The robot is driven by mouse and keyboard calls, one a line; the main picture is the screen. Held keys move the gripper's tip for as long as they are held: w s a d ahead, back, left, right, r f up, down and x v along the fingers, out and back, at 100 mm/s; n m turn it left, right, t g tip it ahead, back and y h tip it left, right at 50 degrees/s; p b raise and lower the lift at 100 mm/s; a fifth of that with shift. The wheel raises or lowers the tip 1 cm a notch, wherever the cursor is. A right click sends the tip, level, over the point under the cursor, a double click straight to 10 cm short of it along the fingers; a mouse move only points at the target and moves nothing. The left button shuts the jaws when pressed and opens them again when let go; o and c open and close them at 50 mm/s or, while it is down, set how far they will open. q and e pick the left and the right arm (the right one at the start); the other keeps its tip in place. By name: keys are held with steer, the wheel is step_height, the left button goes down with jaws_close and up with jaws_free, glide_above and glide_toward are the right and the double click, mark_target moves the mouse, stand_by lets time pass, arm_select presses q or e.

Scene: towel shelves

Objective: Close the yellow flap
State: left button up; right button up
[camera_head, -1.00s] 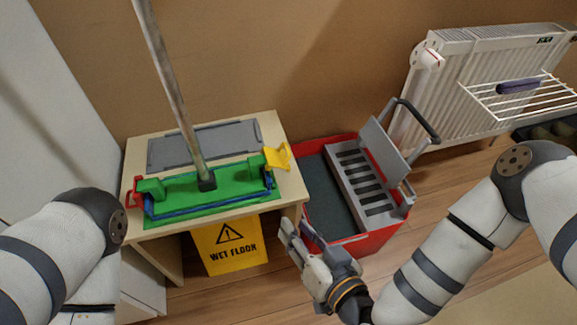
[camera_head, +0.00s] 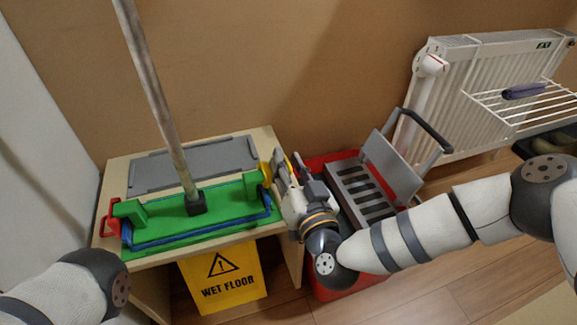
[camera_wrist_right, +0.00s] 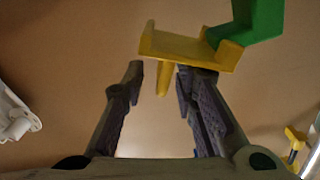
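The yellow flap (camera_head: 266,170) is on the right end of the green mop holder (camera_head: 232,200) on the small table. In the head view my right gripper (camera_head: 288,162) covers most of it. In the right wrist view the yellow flap (camera_wrist_right: 185,47) stands out from the green part (camera_wrist_right: 258,20) at the top. My right gripper (camera_wrist_right: 165,72) is open, its two fingers apart. A narrow yellow piece of the flap shows between the fingertips, and the flap's wider part is just beyond the right-hand fingertip. Contact cannot be told. My left gripper is out of view.
A mop pole (camera_head: 160,100) rises from the holder. A grey plate (camera_head: 190,165) lies behind it on the wooden table (camera_head: 115,185). The red bucket (camera_head: 335,292) with a grey wringer (camera_head: 392,165) stands right of the table. A wet floor sign (camera_head: 225,280) is below. A radiator (camera_head: 430,95) stands at the right.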

jaws_close()
steer(key=shift+d+f+m, duration=0.1)
steer(key=shift+f+m, duration=0.25)
steer(key=shift+m, duration=0.05)
stand_by(0.5)
step_height(320, 180, down, 2)
steer(key=m+b, duration=0.1)
steer(key=m, duration=0.2)
steer(key=shift+d+m, duration=0.15)
steer(key=shift+m, duration=0.25)
steer(key=m, duration=0.1)
steer(key=f+m, duration=0.1)
steer(key=f+m+b, duration=0.1)
steer(key=m, duration=0.1)
steer(key=shift+s+a, duration=0.15)
steer(key=shift+a, duration=0.1)
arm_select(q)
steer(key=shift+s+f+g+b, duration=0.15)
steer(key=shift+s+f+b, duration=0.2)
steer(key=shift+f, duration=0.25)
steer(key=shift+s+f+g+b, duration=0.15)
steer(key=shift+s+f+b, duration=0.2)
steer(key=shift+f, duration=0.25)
arm_select(e)
steer(key=shift+s+a+f+m, duration=0.1)
steer(key=shift+a+f+m, duration=0.15)
steer(key=shift+m, duration=0.55)
steer(key=shift+a+f+m, duration=0.15)
steer(key=shift+f+m, duration=0.15)
steer(key=shift+m, duration=0.5)
